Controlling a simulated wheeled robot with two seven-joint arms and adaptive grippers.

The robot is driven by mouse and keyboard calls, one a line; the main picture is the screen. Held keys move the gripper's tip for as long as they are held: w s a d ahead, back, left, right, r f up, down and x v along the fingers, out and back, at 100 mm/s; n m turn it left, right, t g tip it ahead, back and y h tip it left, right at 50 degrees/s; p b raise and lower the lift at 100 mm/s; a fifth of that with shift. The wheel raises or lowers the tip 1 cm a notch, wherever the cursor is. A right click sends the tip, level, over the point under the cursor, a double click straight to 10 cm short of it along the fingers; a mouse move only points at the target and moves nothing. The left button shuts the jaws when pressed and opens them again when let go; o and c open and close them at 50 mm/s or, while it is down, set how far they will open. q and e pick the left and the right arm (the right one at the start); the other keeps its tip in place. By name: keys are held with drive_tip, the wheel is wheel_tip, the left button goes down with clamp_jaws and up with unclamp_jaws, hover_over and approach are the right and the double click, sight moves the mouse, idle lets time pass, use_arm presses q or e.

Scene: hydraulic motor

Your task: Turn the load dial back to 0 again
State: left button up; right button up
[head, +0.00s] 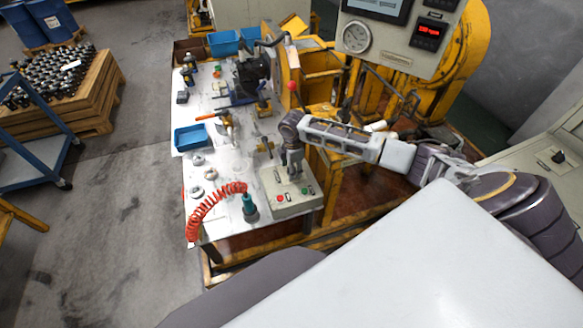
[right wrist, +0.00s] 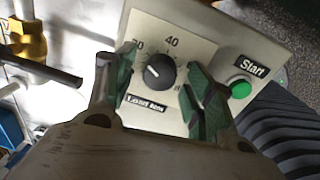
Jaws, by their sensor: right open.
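The load dial is a round black knob (right wrist: 160,71) on a pale plate of the grey control box (head: 292,203). The plate is marked 20 and 40, with a "Load" label below the knob. The knob's white mark sits on its left side; I cannot read its exact value. My right gripper (right wrist: 158,82) is open, with its green-padded fingers on either side of the knob; whether they touch it is unclear. In the head view my right gripper (head: 293,175) points down over the box and hides the dial. My left gripper is not in view.
A green Start button (right wrist: 240,89) is right of the dial, close to the right finger. A red coiled hose (head: 215,203) and a teal-green tool (head: 250,207) are left of the box on the white table (head: 222,225). A gauge panel (head: 398,45) stands behind.

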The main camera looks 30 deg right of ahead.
drive_tip(key=c, duration=1)
drive_tip(key=shift+p, duration=0.3)
drive_tip(key=shift+r+n+p, duration=0.15)
drive_tip(key=shift+n+p, duration=0.7)
drive_tip(key=shift+n, duration=0.25)
drive_tip(key=n+p, duration=0.2)
drive_tip(key=shift+n, duration=0.3)
drive_tip(key=n+p, duration=0.1)
drive_tip(key=n, duration=0.2)
drive_tip(key=shift+n, duration=1.9)
drive_tip(key=shift+f+p, duration=0.2)
drive_tip(key=shift+p, duration=0.1)
drive_tip(key=shift+c, duration=0.2)
